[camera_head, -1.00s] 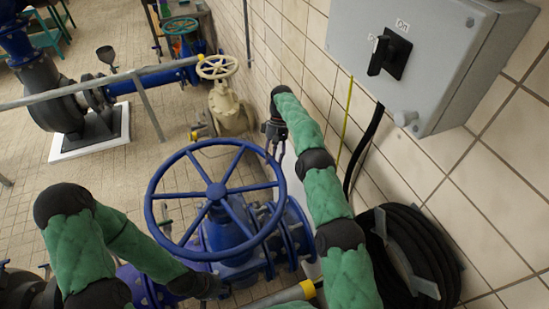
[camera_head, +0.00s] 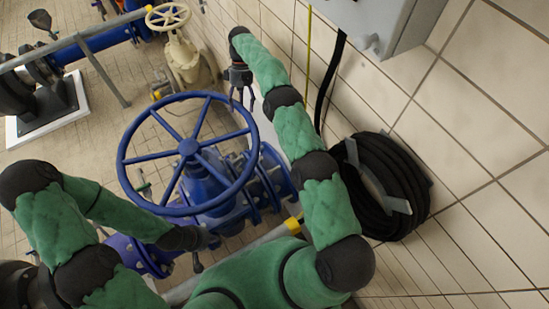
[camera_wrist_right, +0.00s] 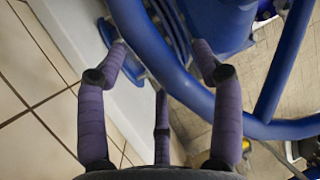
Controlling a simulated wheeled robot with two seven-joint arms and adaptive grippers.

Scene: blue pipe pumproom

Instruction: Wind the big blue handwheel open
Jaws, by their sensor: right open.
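The big blue handwheel (camera_head: 188,147) stands on the blue valve (camera_head: 225,195) in the middle of the head view. Its rim and several spokes show. My right gripper (camera_head: 243,103) hangs with fingers down by the wheel's far right rim. In the right wrist view its purple fingers (camera_wrist_right: 160,60) are spread and empty. The blue rim (camera_wrist_right: 165,75) passes just beyond or beside them; I cannot tell whether they touch it. My left gripper (camera_head: 207,239) is low beside the valve body, below the wheel's near rim. Its fingers are too hidden to read.
A tiled wall and a coiled black hose (camera_head: 385,185) lie on the right. A grey box (camera_head: 375,20) hangs above the hose. A cream valve (camera_head: 180,55) stands behind the wheel. A grey rail (camera_head: 75,45) crosses at upper left.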

